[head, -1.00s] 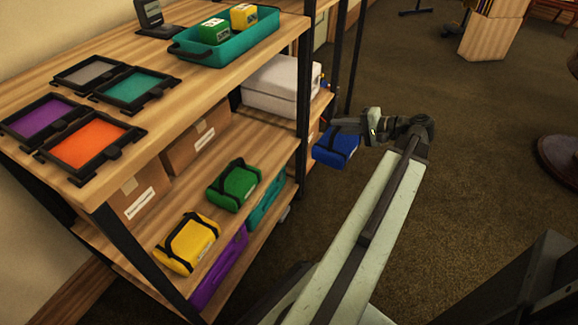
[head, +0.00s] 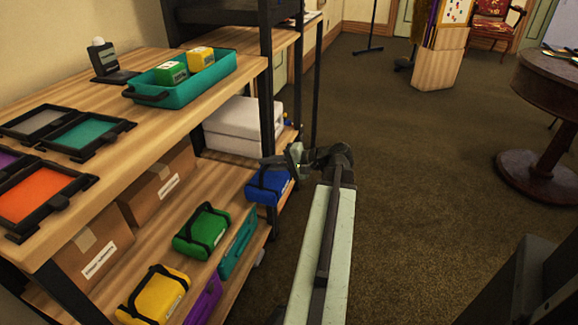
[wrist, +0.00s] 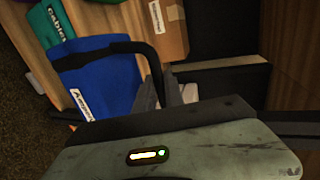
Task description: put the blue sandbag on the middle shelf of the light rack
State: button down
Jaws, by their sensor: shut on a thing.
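The blue sandbag (head: 268,188) hangs by its black strap from my gripper (head: 284,163) in the head view. It overlaps the rack's near post at the right end of the middle shelf (head: 226,178); I cannot tell whether it touches the shelf. In the wrist view the blue sandbag (wrist: 98,88) fills the upper left, with its black handle running to my gripper (wrist: 168,92), which is shut on it. A green sandbag (head: 203,230) and a yellow sandbag (head: 153,295) lie on the same shelf.
White cases (head: 240,125) and cardboard boxes (head: 160,185) stand at the shelf's back. A teal tray (head: 150,97) and framed color panels sit on top. A black post (head: 267,110) stands at the corner. Open carpet (head: 410,210) lies to the right, near a round table (head: 545,180).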

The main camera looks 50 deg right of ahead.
jog(key=b+x, duration=0.1)
jog(key=x, duration=0.2)
jog(key=f+b+x, duration=0.1)
jog(key=b+x, duration=0.1)
jog(key=x, duration=0.1)
jog(key=shift+f, duration=0.2)
jog(key=c, duration=1.4)
grip_release()
jog(key=shift+c, duration=0.2)
